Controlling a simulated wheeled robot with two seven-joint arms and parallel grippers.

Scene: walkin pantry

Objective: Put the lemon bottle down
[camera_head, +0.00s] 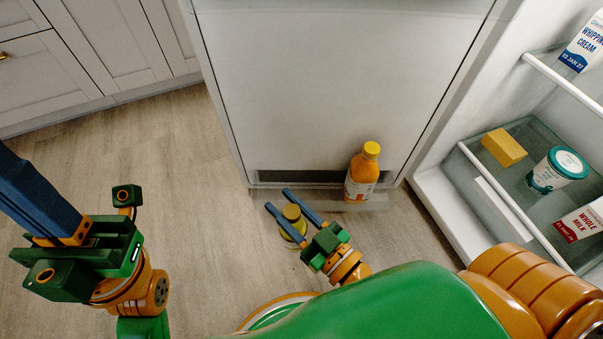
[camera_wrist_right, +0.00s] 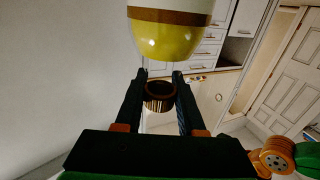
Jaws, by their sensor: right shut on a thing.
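The lemon bottle (camera_head: 292,222) is a small yellow bottle with a pale label, seen from above in the head view. My right gripper (camera_head: 278,199) is shut on it, with the two blue fingers on either side. In the right wrist view, the yellow bottle body (camera_wrist_right: 166,38) fills the top middle, and its ribbed brown cap (camera_wrist_right: 160,96) shows between the fingers (camera_wrist_right: 159,73). I cannot tell whether its base touches anything. My left gripper (camera_head: 35,200) is at the left with no object visible; its fingertips run out of the picture.
An orange bottle (camera_head: 361,177) with a yellow cap stands at the foot of the white panel (camera_head: 330,80). The open fridge at right holds a yellow block (camera_head: 504,147), a tub (camera_head: 557,170) and cartons (camera_head: 584,218). The wooden floor (camera_head: 185,165) is clear at left.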

